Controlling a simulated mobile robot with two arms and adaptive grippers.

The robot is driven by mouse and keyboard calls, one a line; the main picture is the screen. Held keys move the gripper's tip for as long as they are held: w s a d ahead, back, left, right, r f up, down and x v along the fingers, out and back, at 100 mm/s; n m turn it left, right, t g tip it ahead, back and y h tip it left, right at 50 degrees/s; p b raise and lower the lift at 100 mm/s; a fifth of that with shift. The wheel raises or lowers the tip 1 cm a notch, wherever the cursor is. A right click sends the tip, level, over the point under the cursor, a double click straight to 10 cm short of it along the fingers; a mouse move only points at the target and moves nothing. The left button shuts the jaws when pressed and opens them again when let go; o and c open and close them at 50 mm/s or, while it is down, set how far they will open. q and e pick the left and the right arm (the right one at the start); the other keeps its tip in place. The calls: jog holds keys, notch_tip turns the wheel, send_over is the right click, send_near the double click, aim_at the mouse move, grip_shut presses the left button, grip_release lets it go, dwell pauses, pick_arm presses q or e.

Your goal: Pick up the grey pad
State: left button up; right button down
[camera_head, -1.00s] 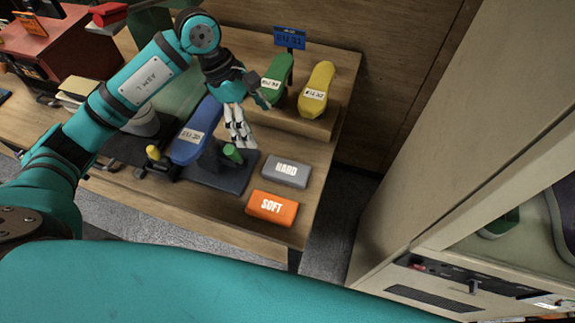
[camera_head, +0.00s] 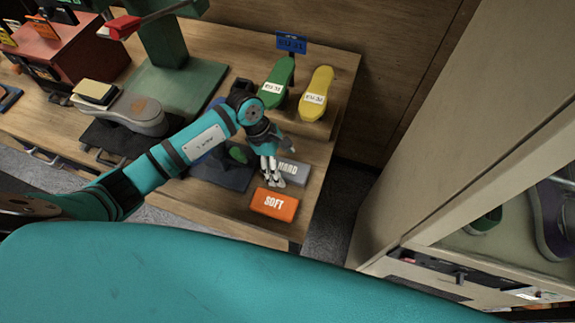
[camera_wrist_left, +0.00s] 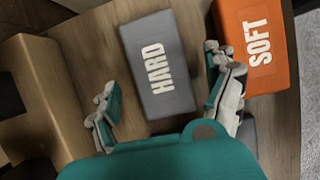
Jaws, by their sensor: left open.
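The grey pad (camera_head: 292,172), marked HARD, lies flat on the wooden table near its right end. In the left wrist view the grey pad (camera_wrist_left: 158,65) lies between and ahead of the open fingers. My left gripper (camera_head: 272,181) is open and above the pad's left side, partly covering it in the head view. In the left wrist view my left gripper (camera_wrist_left: 165,100) holds nothing. One finger is over or close to the gap between the grey pad and the orange pad; contact cannot be told. My right gripper is not in view.
The orange pad (camera_head: 274,204), marked SOFT, lies just in front of the grey pad. Green (camera_head: 278,82) and yellow (camera_head: 317,93) shoe forms stand on a raised wooden block behind. A dark stand is under my left arm. A pale cabinet (camera_head: 470,110) stands at right.

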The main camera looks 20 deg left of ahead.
pick_arm(q)
jog(key=shift+d+f, duration=0.15)
jog(key=shift+f, duration=0.2)
jog(key=shift+c, duration=0.4)
jog(key=c, duration=1.3)
